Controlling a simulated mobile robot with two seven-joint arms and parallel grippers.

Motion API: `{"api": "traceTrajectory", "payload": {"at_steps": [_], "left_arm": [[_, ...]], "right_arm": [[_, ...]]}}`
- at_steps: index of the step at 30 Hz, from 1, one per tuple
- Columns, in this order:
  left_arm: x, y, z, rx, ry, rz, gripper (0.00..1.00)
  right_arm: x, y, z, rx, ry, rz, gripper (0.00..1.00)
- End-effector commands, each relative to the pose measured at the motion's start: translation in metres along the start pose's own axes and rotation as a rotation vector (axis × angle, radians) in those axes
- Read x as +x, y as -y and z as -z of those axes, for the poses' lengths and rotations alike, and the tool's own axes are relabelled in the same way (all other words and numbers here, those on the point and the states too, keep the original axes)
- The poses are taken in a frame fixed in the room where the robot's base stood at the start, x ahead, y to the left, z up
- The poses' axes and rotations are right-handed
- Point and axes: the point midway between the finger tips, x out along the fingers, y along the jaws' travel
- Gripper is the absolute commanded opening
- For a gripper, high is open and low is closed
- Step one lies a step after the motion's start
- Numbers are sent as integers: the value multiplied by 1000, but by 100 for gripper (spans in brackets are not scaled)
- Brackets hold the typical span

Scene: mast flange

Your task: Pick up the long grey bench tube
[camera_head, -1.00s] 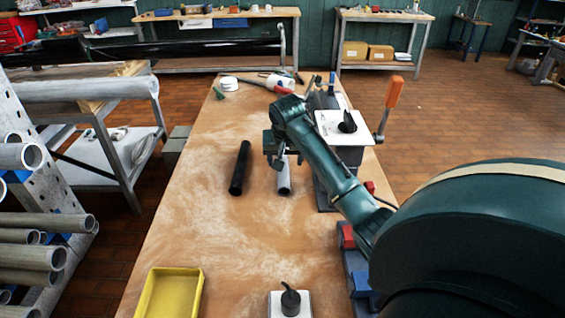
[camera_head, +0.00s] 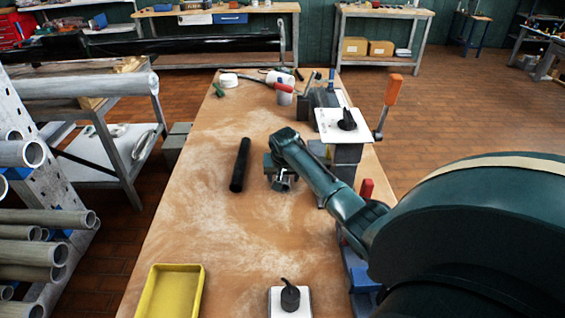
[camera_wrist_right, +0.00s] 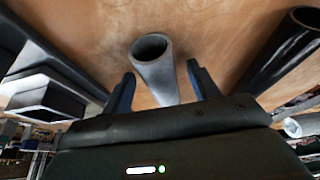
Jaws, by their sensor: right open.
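The long grey bench tube (camera_wrist_right: 160,78) shows in the right wrist view, with its round open end toward the camera. It lies between the two blue fingers of my right gripper (camera_wrist_right: 160,70), with a gap on each side. The gripper is open. In the head view my right gripper (camera_head: 281,182) is low over the workbench and hides most or all of the grey tube. My left gripper is not in view.
A black tube (camera_head: 240,165) lies on the workbench (camera_head: 205,225) just left of my right gripper. A machine with a white plate (camera_head: 340,125) and orange handle stands on the right. A yellow tray (camera_head: 171,292) is at the near left.

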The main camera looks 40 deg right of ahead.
Motion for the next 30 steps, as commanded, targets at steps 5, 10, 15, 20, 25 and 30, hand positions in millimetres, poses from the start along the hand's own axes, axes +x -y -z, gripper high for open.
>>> {"api": "traceTrajectory", "payload": {"at_steps": [5, 10, 15, 20, 25, 30], "left_arm": [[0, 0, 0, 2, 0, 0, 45], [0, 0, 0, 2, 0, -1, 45], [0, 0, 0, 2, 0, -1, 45], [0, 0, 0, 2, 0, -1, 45], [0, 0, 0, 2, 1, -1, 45], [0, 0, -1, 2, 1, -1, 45]], "right_arm": [[0, 0, 0, -1, 0, 0, 58], [0, 0, 0, -1, 0, 0, 44], [0, 0, 0, -1, 0, 0, 31], [0, 0, 0, -1, 0, 0, 17], [-1, 0, 0, 0, -1, 0, 8], [-2, 0, 1, 0, -2, 0, 8]]}}
